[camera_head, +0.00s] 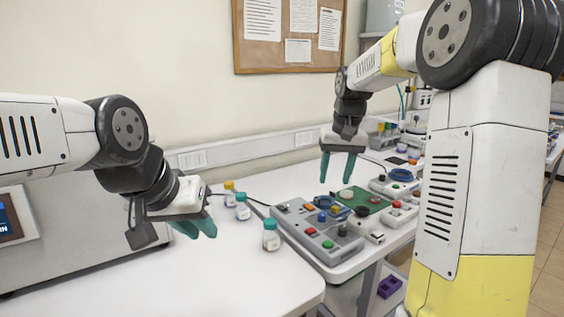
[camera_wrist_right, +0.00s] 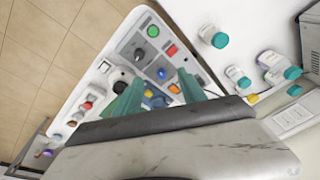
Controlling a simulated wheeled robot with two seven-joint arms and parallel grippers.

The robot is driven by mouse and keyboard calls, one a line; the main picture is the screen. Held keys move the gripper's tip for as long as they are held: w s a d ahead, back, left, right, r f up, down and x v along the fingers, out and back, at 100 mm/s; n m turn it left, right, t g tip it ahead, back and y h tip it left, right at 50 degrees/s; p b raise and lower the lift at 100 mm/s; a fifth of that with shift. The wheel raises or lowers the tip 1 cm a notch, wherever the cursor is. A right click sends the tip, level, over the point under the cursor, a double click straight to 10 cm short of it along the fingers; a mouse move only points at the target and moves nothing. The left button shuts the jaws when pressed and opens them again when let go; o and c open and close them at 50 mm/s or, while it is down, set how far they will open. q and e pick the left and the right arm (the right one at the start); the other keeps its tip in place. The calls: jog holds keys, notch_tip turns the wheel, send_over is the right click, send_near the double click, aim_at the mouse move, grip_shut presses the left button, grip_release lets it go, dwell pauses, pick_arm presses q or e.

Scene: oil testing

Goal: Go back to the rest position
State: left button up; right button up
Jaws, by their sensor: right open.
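My left gripper (camera_head: 196,228) hangs over the white table at the left of the head view. Its green fingers are seen from the side and overlap, so the gap between them cannot be judged. My right gripper (camera_head: 340,168) is above the grey control panel (camera_head: 308,246), with its two green fingers apart and nothing between them. In the right wrist view the open fingers of my right gripper (camera_wrist_right: 158,92) point over the panel's knobs and buttons.
Sample bottles with a teal cap (camera_head: 271,236), another teal cap (camera_head: 243,208) and a yellow cap (camera_head: 230,194) stand on the white table (camera_head: 250,288). A green board (camera_head: 366,200) lies beyond the panel. A grey machine (camera_head: 90,240) stands at left. The table front is clear.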

jog(key=s+r+t+y, duration=0.1)
jog(key=s+t, duration=0.3)
jog(key=s, duration=2.1)
jog(key=shift+s+a, duration=0.35)
jog(key=shift+s, duration=0.05)
jog(key=shift+c, duration=0.5)
